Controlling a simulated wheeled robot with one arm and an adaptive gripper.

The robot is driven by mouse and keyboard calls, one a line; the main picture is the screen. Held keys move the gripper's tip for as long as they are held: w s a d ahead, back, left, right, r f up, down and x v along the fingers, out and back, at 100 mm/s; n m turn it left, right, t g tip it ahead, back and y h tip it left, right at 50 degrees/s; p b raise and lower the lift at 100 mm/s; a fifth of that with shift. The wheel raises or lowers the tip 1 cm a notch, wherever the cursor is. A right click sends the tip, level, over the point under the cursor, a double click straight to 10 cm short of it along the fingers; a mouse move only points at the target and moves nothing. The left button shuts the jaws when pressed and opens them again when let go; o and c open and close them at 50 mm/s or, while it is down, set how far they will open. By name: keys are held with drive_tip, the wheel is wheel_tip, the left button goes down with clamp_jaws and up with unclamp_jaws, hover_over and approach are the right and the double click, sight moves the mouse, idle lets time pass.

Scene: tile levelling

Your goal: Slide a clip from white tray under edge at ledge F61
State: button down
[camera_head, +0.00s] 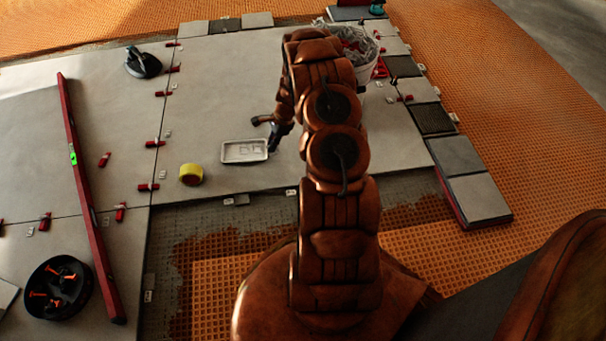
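The white tray (245,161) lies on a large grey tile left of my arm. Small pale shapes show inside it, too small to tell apart as clips. My gripper (273,147) points down just right of the tray, its dark fingers close to the tray's right end. Whether the fingers are open or shut, or hold anything, is too small to see. The front edge of the tile (215,196) borders a strip of adhesive; small pale clips (241,200) sit along it. No label F61 is readable.
A yellow tape roll (191,174) stands near the tile's front edge. A long red level (88,200) and a black bowl with orange pieces (58,288) are at the left. Red wedges and clips line the joints. A bucket (364,68) stands behind my arm.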

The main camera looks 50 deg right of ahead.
drive_tip(key=shift+s+d+f+m+t+h+b, duration=0.15)
drive_tip(key=shift+s+d+f+m+b, duration=0.45)
drive_tip(key=shift+s+f, duration=1.7)
drive_tip(key=shift+s+d+f+m+t+h+b, duration=0.1)
drive_tip(key=shift+s+d+f+m+t+b, duration=0.45)
drive_tip(key=shift+s+f, duration=1.8)
drive_tip(key=shift+s+d+f+m+g+h+b, duration=0.1)
drive_tip(key=shift+s+d+f+m+b, duration=0.6)
drive_tip(key=shift+f, duration=2.65)
drive_tip(key=shift+s+f+n+b, duration=0.35)
drive_tip(key=shift+s+f+b, duration=0.1)
drive_tip(key=shift+d+f+p, duration=0.1)
drive_tip(key=shift+f+p, duration=0.05)
drive_tip(key=shift+p, duration=0.2)
drive_tip(key=shift+w+d+p, duration=0.25)
drive_tip(key=shift+w+p, duration=0.05)
drive_tip(key=shift+w, duration=0.1)
drive_tip(key=c, duration=1.2)
unclamp_jaws()
drive_tip(key=shift+c, duration=0.2)
